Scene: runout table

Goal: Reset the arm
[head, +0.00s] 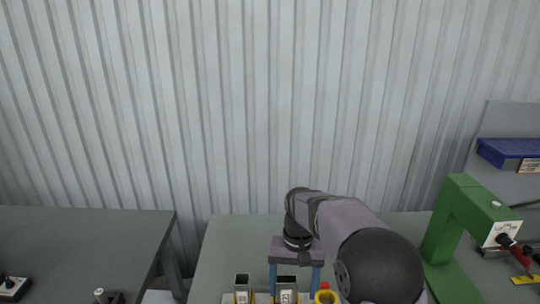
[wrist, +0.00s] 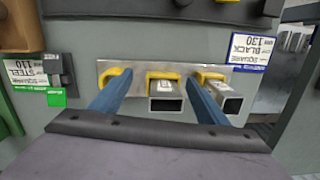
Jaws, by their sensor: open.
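My gripper (head: 294,287) is over the front of the middle table in the head view. Its two blue fingers are spread apart, and they also show in the wrist view (wrist: 159,82). One square metal tube (wrist: 166,96) shows between the fingers, with space on both sides. A second square tube (wrist: 231,103) is beside the right finger in the wrist view, and that finger partly covers it. I cannot tell whether the finger touches it. In the head view the tubes stand upright, one by the fingers (head: 286,286) and one to their left (head: 241,283).
Yellow holders sit on a metal strip (wrist: 139,84); the leftmost holder (wrist: 111,75) in the wrist view shows no tube. A green machine frame (head: 449,235) stands right of my arm. Labels (wrist: 247,50) mark the surface. The left table (head: 80,240) is mostly bare.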

